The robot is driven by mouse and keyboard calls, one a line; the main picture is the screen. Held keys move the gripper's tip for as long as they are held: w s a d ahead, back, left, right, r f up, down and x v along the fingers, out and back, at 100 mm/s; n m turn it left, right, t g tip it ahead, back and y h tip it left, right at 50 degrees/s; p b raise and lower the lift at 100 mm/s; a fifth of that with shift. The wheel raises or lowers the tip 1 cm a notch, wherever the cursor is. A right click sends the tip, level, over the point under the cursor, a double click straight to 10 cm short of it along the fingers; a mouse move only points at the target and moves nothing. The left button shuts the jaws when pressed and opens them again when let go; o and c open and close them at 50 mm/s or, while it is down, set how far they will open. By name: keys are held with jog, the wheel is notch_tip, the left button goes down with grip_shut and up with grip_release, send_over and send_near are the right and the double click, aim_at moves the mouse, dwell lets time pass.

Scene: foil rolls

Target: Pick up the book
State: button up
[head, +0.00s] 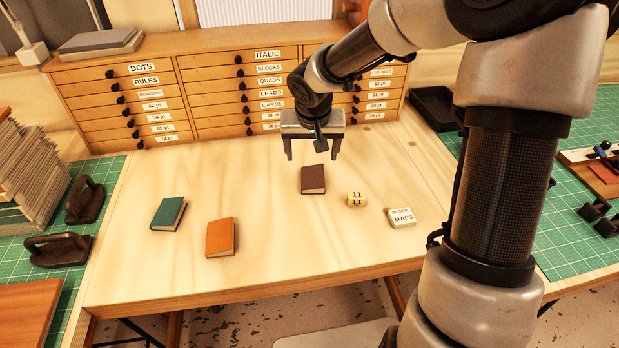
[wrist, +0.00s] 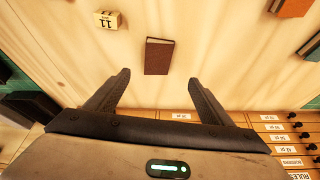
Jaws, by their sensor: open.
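Three small books lie on the wooden table in the head view: a brown book (head: 313,179) near the middle, an orange book (head: 220,238) at the front left, and a green book (head: 168,213) at the left. My gripper (head: 312,155) is open and empty, above and just behind the brown book. In the wrist view the brown book (wrist: 159,56) lies just beyond and between the open fingertips of my gripper (wrist: 158,84). The orange book (wrist: 289,6) is partly cut off at the top right. I cannot tell which book is meant.
A yellow block marked 11 (head: 356,199) and a white block labelled MAPS (head: 402,217) lie right of the brown book. A wooden drawer cabinet (head: 190,100) stands along the back. The table's front middle (head: 300,255) is clear.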

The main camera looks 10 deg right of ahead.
send_over(313, 179)
jog(key=s+a, duration=0.1)
jog(key=s, duration=0.1)
notch_tip(313, 179, down, 8)
jog(key=shift+s+r, duration=0.1)
jog(key=shift+r, duration=0.05)
jog(key=shift+s+d+x, duration=0.1)
jog(key=shift+d+x, duration=0.05)
jog(key=shift+x, duration=1.15)
jog(key=shift+s+d+x, duration=0.1)
jog(key=shift+x, duration=1.2)
jog(key=c, duration=1.2)
